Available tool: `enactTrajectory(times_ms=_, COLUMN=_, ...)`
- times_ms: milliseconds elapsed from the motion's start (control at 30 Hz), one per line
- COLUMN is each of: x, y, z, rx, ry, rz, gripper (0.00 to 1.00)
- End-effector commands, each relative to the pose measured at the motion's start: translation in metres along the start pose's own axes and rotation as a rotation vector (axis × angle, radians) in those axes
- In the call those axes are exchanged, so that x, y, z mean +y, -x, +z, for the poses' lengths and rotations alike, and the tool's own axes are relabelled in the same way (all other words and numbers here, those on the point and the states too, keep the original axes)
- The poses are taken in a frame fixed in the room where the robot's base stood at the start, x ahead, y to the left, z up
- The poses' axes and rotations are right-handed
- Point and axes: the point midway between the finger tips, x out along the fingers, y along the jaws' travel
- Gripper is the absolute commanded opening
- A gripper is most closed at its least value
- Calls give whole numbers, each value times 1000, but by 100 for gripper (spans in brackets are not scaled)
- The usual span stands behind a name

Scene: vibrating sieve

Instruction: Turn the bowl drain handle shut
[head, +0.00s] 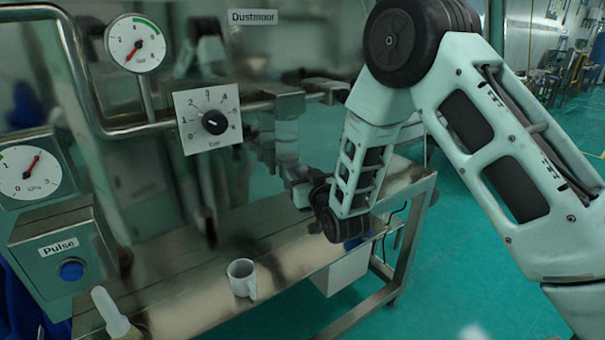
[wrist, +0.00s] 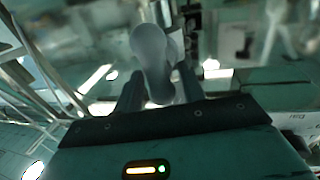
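In the wrist view, a smooth grey rounded piece (wrist: 151,48) stands between the two dark fingers of my gripper (wrist: 160,88). It looks like the drain handle, but its shape is blurred and I cannot be sure. It fills most of the gap; whether the fingers press on it I cannot tell. In the head view, my gripper (head: 299,184) is mostly hidden by my wrist, beside the lower end of a pale vertical pipe (head: 287,140). The handle cannot be made out there.
A steel bench (head: 190,290) carries a white mug (head: 242,278) and a brush (head: 110,312). A dial knob (head: 214,122), two gauges (head: 135,43) and a Pulse button (head: 71,270) are at left. A white bin (head: 342,270) is under the bench.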

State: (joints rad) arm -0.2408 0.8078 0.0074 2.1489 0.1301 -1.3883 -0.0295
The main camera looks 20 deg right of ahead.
Motion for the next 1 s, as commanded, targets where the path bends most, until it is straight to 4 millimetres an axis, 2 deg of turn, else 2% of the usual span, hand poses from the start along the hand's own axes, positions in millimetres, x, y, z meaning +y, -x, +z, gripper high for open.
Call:
enactTrajectory(times_ms=100, x=0, y=0, z=0, rx=0, ry=0, rz=0, gripper=40)
enactTrajectory(times_ms=233, x=0, y=0, z=0, rx=0, ry=0, rz=0, gripper=4)
enactTrajectory(times_ms=267, x=0, y=0, z=0, rx=0, ry=0, rz=0, gripper=0)
enactTrajectory(times_ms=667, x=-2, y=1, z=4, rx=11, ry=53, rz=0, gripper=0)
enactTrajectory(times_ms=1000, x=-6, y=2, z=9, rx=63, ry=292, rz=0, gripper=0)
